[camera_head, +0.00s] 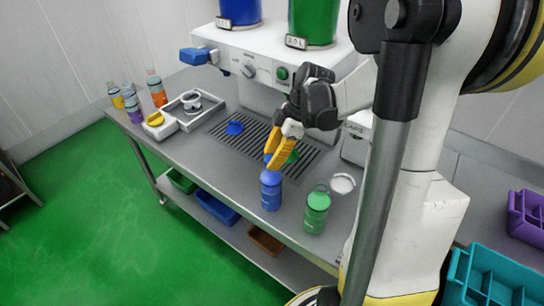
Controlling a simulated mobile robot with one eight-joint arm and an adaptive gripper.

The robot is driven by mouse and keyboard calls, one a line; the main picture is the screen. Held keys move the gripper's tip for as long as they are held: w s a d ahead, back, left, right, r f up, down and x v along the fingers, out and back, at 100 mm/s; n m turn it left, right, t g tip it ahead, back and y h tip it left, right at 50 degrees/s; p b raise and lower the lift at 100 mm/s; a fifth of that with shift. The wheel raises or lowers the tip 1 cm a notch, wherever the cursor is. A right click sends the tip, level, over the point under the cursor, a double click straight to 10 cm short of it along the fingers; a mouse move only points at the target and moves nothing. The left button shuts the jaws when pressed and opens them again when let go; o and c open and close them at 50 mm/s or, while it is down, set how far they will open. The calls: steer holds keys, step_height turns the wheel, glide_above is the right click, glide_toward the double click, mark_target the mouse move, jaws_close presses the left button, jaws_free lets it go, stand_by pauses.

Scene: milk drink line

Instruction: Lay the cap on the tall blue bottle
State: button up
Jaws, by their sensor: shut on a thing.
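The tall blue bottle (271,194) stands upright near the front edge of the steel table (215,165). My gripper (271,160) has yellow fingers pointing down, just above the bottle's top. It is shut on a small blue piece, seemingly the cap (267,158), of which only a sliver shows between the fingertips. Whether the cap touches the bottle cannot be told from this angle.
A green bottle (317,212) stands close on the right, with a white ring-shaped thing (343,183) behind it. A blue piece (235,128) and a green piece (293,157) lie on the drip grate. The dispensing machine (262,58) stands behind. Several small bottles stand far left.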

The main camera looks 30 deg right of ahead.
steer(key=o, duration=0.8)
steer(key=v, duration=1.2)
